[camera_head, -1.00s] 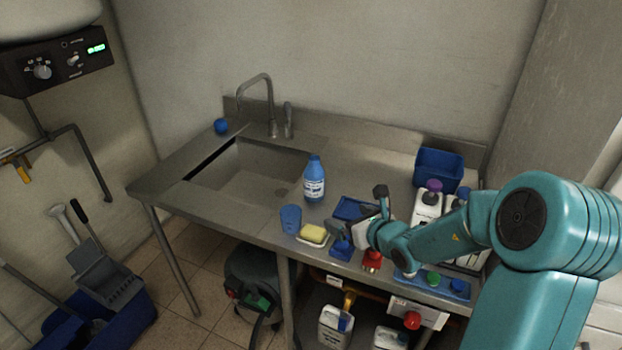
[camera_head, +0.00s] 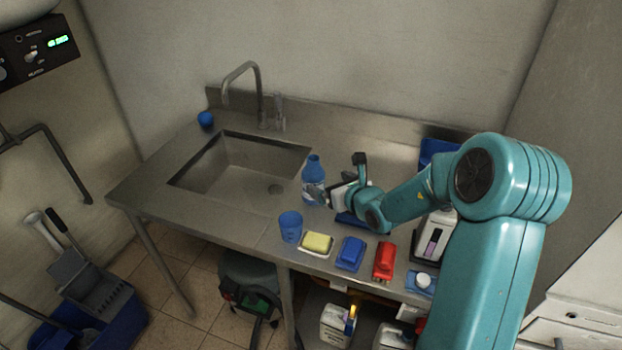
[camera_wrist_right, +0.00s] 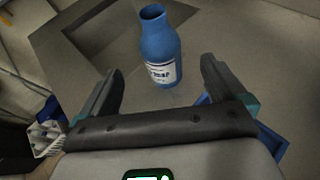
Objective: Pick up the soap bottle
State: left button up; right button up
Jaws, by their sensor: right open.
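The soap bottle (camera_head: 313,182) is blue with a white label and stands upright on the metal counter, just right of the sink. My right gripper (camera_head: 335,190) is beside it on its right, and part of the gripper overlaps the bottle's right side in the head view. In the right wrist view the bottle (camera_wrist_right: 160,50) stands ahead of my open right gripper (camera_wrist_right: 160,88), between the lines of its two fingers. The fingers are apart and nothing is held. The bottle's top looks open. My left gripper is not in view.
In front of the bottle stand a blue cup (camera_head: 290,226), a yellow sponge on a dish (camera_head: 317,243), a blue brush (camera_head: 351,253) and a red one (camera_head: 384,261). The sink (camera_head: 240,165) lies left. A blue bin (camera_head: 438,152) and white bottles stand right, partly behind my arm.

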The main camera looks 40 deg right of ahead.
aim_at(310, 173)
jog(key=p+x, duration=0.3)
jog(key=x, duration=0.8)
jog(key=shift+w+d+f, duration=0.1)
jog(key=shift+w, duration=0.15)
jog(key=shift+w+f, duration=0.15)
jog(key=shift+w, duration=0.05)
jog(key=shift+s, duration=0.15)
jog(key=shift+r, duration=0.2)
jog(key=c, duration=1.1)
jog(key=shift+f, duration=0.1)
jog(key=shift+c, duration=0.4)
